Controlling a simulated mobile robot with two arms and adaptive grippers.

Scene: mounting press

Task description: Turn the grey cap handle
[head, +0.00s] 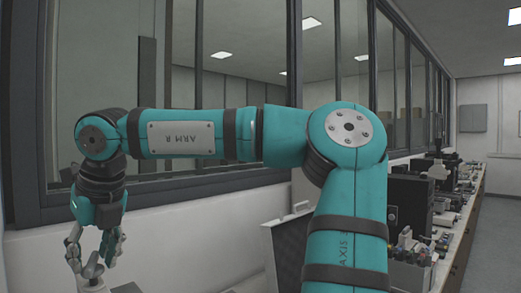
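My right gripper (94,262) hangs pointing down at the lower left, at the end of my teal arm. Its grey fingers are spread, with a gap between them. A small grey piece (93,284), perhaps the grey cap handle, shows at the bottom edge, just below and between the fingertips. Its lower part is cut off by the picture edge. I cannot tell whether the fingers touch it. My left gripper is not in view.
A grey panel or case (287,248) stands behind my arm at lower centre. A long bench (462,240) with black devices (409,205) and small items runs along the right. Framed windows (235,80) line the wall behind my arm. The floor (500,235) at far right is clear.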

